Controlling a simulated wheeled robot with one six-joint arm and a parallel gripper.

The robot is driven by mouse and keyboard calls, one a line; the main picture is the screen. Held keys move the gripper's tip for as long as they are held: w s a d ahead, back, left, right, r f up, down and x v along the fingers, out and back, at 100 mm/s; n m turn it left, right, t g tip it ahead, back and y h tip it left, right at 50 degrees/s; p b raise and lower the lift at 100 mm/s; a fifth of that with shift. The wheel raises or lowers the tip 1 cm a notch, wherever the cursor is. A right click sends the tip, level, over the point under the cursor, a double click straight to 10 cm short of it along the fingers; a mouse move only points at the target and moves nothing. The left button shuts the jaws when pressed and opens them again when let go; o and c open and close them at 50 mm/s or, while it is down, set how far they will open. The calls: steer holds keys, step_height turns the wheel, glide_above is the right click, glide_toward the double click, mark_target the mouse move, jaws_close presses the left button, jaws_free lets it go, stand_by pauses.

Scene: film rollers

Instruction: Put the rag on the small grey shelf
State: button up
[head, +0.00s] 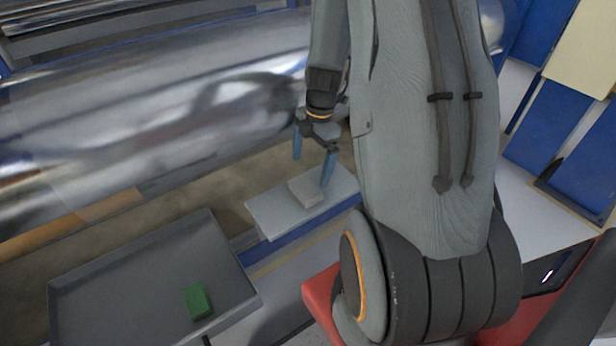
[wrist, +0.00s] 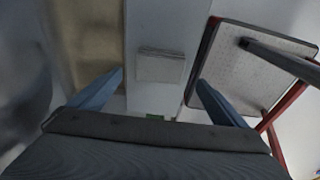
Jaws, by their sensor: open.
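The rag (head: 307,192) is a light grey, folded, flat block of cloth. It lies on the small grey shelf (head: 268,213), near the middle of its top. In the wrist view the rag (wrist: 160,66) lies on the pale shelf (wrist: 155,30), between my fingers in the picture. My gripper (head: 312,172) is open, with its two blue fingers pointing down above the shelf. One fingertip appears close to the rag in the head view; I cannot tell whether it touches. Both fingers (wrist: 160,76) are apart with nothing held between them.
A large shiny metal roller (head: 160,105) runs behind the shelf. A grey tray (head: 120,275) at the lower left holds a green block (head: 197,300). A blue rail (head: 290,240) runs under the shelf's front. Blue panels (head: 570,165) stand at the right.

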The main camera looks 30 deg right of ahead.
steer(key=s+a+r+m, duration=0.5)
steer(key=a+r+m, duration=0.5)
steer(key=r, duration=0.4)
steer(key=s+a+r+m+h, duration=0.1)
steer(key=s+a+r+m, duration=0.3)
steer(key=s+a+m, duration=0.3)
steer(key=shift+s+a+r+m, duration=0.3)
steer(key=shift+s+m, duration=0.5)
steer(key=shift+s, duration=0.35)
steer(key=shift+h, duration=0.3)
steer(key=r+p, duration=0.2)
steer(key=p, duration=0.1)
steer(key=r+p, duration=0.2)
steer(key=p, duration=0.2)
steer(key=s+d+r+p, duration=0.1)
steer(key=p, duration=0.3)
steer(key=shift+r, duration=0.4)
